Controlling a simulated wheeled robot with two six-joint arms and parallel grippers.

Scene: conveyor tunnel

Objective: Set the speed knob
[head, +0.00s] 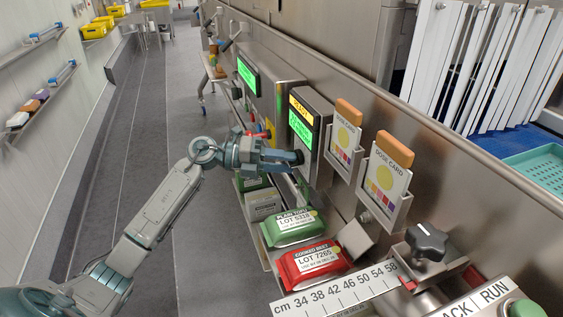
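My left arm comes in from the left, and its gripper (289,158) points right at the grey control box with the lit green display (301,131). A dark round part (298,157), perhaps the speed knob, shows at the fingertips below the display. The fingers are at it or touching it; they are too small and overlapped to tell whether they grip it. A black lobed knob (428,241) sits apart at the lower right, above the cm scale (340,294). My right gripper is not in view.
Two dose cards (346,137) (386,180) hang in holders right of the box. A green pack (293,228) and a red pack (316,262) lie below. A second box with a green screen (247,76) stands farther back. The grey floor (130,170) at left is clear.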

